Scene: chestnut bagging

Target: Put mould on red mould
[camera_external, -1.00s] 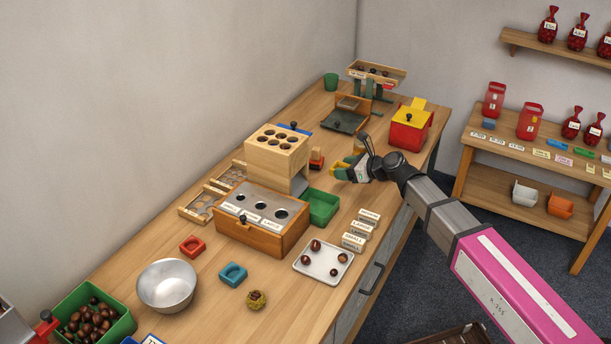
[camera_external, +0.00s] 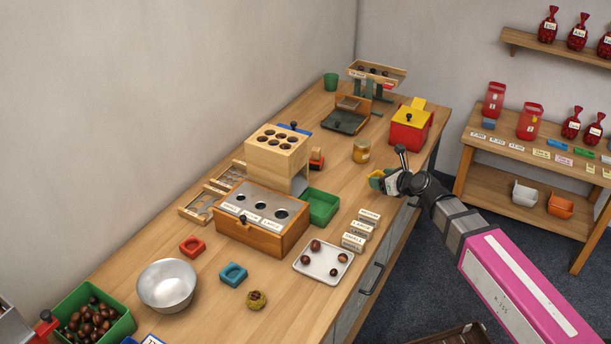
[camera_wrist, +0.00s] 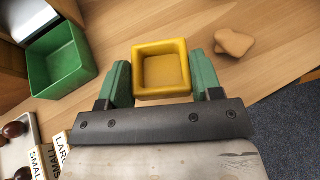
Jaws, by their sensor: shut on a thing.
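A yellow square mould (camera_wrist: 163,70), hollow in the middle, sits between the two green fingers of my gripper (camera_wrist: 162,84) in the wrist view. In the external view my gripper (camera_external: 379,180) is over the right part of the table, near its front edge, and the mould in it is small and partly hidden. The red mould (camera_external: 192,246) lies on the table left of the wooden box with round holes, well to the left of my gripper. A blue mould (camera_external: 233,274) lies to its right and nearer the camera.
A green tray (camera_external: 322,208), label blocks (camera_external: 362,229) and a white tray (camera_external: 308,271) with chestnuts lie left of my gripper. The wooden box (camera_external: 247,235) and block tower (camera_external: 272,160) stand tall between. A steel bowl (camera_external: 167,286) is beside the red mould.

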